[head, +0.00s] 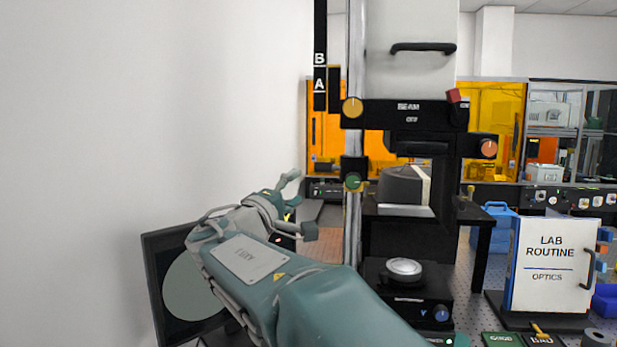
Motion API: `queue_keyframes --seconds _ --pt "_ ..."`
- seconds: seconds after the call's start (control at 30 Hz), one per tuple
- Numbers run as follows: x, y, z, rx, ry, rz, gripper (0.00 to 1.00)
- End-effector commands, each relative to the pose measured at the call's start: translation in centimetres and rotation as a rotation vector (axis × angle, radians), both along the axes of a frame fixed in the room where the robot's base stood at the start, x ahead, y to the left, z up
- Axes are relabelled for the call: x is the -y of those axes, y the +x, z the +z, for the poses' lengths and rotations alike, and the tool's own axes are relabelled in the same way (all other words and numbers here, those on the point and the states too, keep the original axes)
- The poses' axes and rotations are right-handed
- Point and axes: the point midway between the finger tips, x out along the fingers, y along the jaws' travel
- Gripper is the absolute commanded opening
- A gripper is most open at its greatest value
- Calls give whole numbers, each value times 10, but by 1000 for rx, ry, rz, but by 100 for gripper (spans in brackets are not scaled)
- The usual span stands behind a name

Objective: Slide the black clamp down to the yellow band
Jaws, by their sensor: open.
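A bright vertical column (354,50) stands at the centre. A black clamp block (355,164) with a green knob (353,181) sits on it at mid height. Above it, the black instrument head (410,114) carries a yellow knob (352,107) beside the column. I cannot make out a yellow band on the column; my arm covers its lower end. My gripper (302,205) is open and empty, its fingers apart, left of the column and a little lower than the green-knob clamp. It appears apart from the clamp, though depth is hard to judge.
A black scale bar marked A and B (320,85) hangs left of the column. A round stage (404,268) stands at the column's foot. A monitor (160,270) is at lower left. A Lab Routine board (553,262) stands at right. White wall fills the left.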

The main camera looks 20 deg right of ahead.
Motion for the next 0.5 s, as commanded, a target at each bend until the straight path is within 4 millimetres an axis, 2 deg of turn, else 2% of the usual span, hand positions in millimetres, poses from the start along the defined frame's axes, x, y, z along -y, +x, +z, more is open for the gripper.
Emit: queue_keyframes --seconds 0.5 --pt "71 45 21 1 0 -3 66"
